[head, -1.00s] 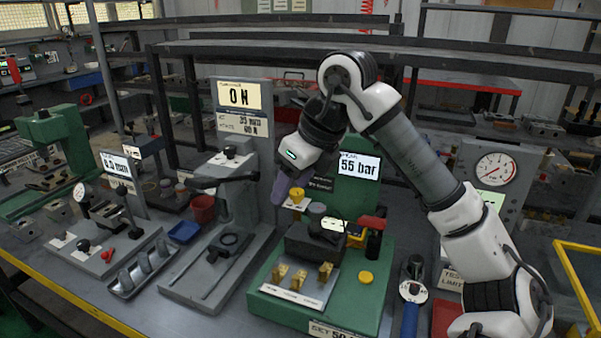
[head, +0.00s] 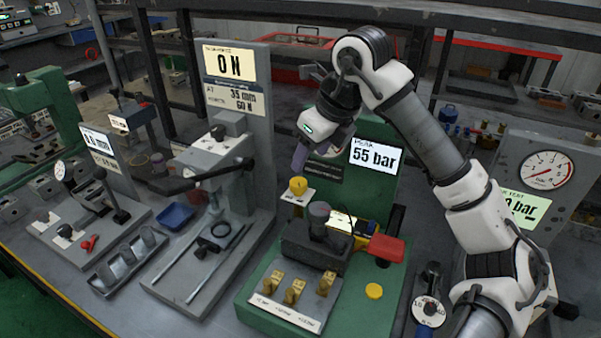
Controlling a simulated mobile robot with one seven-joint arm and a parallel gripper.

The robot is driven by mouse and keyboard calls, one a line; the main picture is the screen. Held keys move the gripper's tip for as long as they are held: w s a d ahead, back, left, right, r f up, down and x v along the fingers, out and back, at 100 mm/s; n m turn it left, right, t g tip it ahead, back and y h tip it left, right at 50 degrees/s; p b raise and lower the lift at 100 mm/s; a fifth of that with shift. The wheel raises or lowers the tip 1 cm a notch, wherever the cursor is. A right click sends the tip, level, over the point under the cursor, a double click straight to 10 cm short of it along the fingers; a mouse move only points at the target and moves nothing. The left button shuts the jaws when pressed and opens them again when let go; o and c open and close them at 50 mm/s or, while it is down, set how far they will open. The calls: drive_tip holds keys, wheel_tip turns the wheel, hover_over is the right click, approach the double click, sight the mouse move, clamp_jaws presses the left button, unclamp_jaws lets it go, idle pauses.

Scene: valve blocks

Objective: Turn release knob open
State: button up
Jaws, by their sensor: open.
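The green test stand (head: 262,300) has a display (head: 375,156) reading 55 bar. A round yellow cap (head: 374,291) lies low at the front right, and a yellow knob (head: 298,186) stands at the back left. No label readable here shows which one is the release knob. My gripper (head: 300,158), with purple fingers pointing down, hangs above and behind the yellow knob, left of the display. It is open, holds nothing visible, and is apart from the red-topped knob.
A dark block with a grey cylinder (head: 319,212) and several brass pieces (head: 294,291) sit on the stand. A grey press (head: 262,110) reading 0 N is at left. A dial gauge (head: 547,170) stands at right, and a round-faced tool (head: 428,310) lies in front.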

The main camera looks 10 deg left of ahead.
sight(298, 181)
drive_tip(key=p+x, duration=0.1)
drive_tip(key=x, duration=0.7)
drive_tip(key=shift+a+f, duration=0.15)
drive_tip(key=shift+f, duration=0.1)
drive_tip(key=c, duration=1)
drive_tip(key=shift+o, duration=0.2)
